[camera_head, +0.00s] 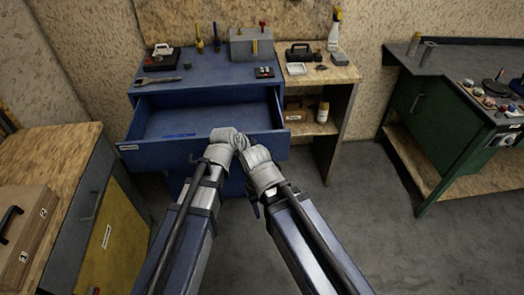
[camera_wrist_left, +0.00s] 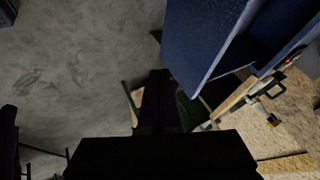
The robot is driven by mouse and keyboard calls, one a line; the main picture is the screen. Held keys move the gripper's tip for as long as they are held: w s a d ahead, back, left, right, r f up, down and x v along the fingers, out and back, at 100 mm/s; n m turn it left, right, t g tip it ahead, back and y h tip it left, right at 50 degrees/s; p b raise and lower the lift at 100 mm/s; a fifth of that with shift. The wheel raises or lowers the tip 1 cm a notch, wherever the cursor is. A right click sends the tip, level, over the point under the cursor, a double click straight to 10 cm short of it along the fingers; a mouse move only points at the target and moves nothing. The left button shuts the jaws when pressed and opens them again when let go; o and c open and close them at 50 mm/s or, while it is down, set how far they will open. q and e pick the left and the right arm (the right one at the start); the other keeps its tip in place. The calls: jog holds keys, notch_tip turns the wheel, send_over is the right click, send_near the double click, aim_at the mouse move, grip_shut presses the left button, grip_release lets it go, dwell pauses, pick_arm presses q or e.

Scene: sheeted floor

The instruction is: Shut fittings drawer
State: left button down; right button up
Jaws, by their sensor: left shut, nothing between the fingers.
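The blue fittings drawer (camera_head: 155,154) is pulled out of the blue workbench (camera_head: 190,82) in the head view.
A wooden shelf unit (camera_head: 345,75) stands right of the workbench. A green bench (camera_head: 425,110) is further right. A wood-topped cabinet with a yellow door (camera_head: 115,240) is at the left. The grey floor (camera_head: 370,200) at right is clear.

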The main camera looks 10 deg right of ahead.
pick_arm(q)
jog(key=shift+f, duration=0.15)
pick_arm(e)
jog(key=shift+f, duration=0.15)
pick_arm(q)
jog(key=w+d+f+b, duration=0.3)
jog(key=w+f+b, duration=0.4)
jog(key=w+b, duration=0.1)
jog(key=shift+w+d+f, duration=0.35)
pick_arm(e)
notch_tip(320, 180, down, 8)
jog(key=shift+r, duration=0.2)
